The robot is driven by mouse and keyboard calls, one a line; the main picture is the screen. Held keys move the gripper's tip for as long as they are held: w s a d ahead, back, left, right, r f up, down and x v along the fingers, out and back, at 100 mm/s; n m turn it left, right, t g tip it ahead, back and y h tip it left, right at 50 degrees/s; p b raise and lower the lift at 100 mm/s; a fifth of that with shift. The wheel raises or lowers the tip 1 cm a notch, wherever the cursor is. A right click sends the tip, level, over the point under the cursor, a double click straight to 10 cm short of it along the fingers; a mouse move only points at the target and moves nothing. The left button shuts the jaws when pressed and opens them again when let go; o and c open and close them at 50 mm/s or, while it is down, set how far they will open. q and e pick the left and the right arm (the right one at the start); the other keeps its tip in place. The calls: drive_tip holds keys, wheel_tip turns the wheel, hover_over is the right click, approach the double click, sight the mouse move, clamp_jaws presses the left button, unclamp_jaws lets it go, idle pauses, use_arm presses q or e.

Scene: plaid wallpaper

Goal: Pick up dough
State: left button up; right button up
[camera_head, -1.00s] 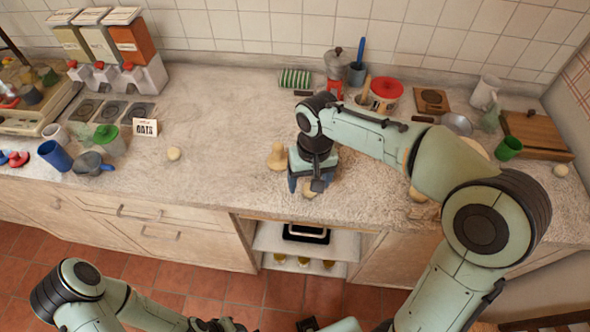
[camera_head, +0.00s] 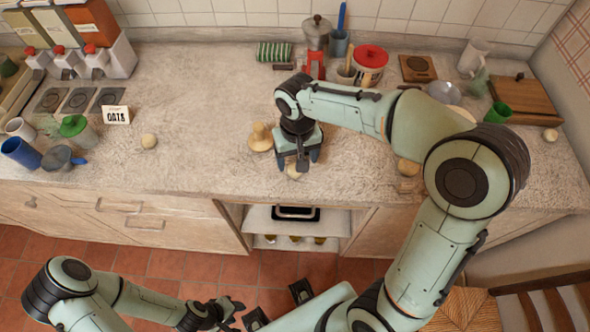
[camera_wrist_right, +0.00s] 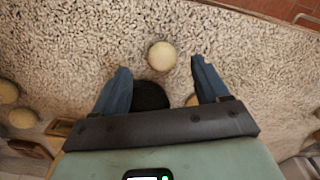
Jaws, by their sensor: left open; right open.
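A pale round dough ball (camera_head: 293,172) lies on the counter near its front edge, partly covered by my right gripper (camera_head: 299,161). The right gripper points down, with its blue fingers apart and nothing held. In the right wrist view the dough ball (camera_wrist_right: 162,56) shows whole, just beyond and between the open fingertips (camera_wrist_right: 160,68). Similar pale balls lie at the left (camera_head: 149,141), right of the gripper (camera_head: 408,167) and at the far right (camera_head: 550,134). My left gripper (camera_head: 232,310) is open and empty, low in front of the cabinets.
A tan knobbed object (camera_head: 260,137) stands just left of the right gripper. Cups (camera_head: 20,152) and an oats card (camera_head: 116,115) are at the left. The counter's middle left is clear.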

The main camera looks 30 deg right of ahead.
drive_tip(key=f, duration=0.4)
drive_tip(key=shift+w+a+f, duration=0.1)
drive_tip(key=shift+w+f, duration=0.2)
drive_tip(key=shift+c, duration=0.3)
drive_tip(key=c, duration=1.1)
drive_tip(key=shift+r, duration=0.15)
